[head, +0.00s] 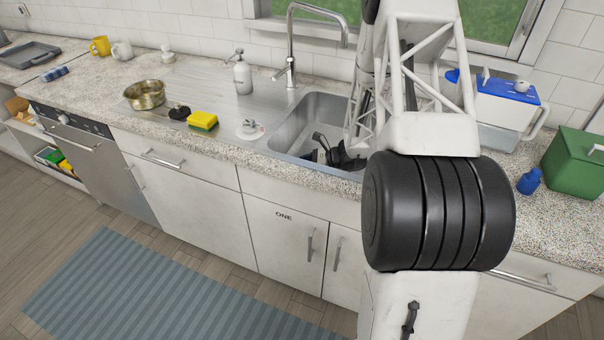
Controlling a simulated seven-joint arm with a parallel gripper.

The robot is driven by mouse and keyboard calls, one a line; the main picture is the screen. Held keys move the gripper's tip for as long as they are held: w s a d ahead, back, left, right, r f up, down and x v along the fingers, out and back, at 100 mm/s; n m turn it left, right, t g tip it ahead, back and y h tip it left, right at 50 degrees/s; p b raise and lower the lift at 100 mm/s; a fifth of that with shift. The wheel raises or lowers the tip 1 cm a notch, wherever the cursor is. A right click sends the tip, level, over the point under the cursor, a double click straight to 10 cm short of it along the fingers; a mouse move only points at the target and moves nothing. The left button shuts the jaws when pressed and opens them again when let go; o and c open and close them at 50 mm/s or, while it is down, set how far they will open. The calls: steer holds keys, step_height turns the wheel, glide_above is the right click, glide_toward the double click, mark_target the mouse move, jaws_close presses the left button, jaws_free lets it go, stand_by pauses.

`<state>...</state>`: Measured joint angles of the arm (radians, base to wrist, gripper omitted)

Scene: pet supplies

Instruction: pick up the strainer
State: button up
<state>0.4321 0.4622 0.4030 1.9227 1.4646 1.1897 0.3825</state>
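A small round whitish disc with a raised knob (250,130) lies on the counter just left of the sink and looks like a sink strainer. A brassy metal bowl or pot (144,95) stands further left on the drainboard; I cannot tell whether it has holes. My black gripper (318,147) is low at the sink, right of the disc and apart from it. It is small and dark, partly against the basin, so the finger gap is unclear. I see nothing held in it.
A yellow-green sponge (203,121), a dark object (179,112) and a soap dispenser (242,74) stand near the disc. The tap (291,50) rises behind the sink (314,112). A blue-lidded box (501,104), blue bottle (529,181) and green box (575,163) stand right.

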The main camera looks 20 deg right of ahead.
stand_by(0.4)
steer(key=c, duration=1)
steer(key=shift+r, duration=0.1)
steer(key=shift+r, duration=4.9)
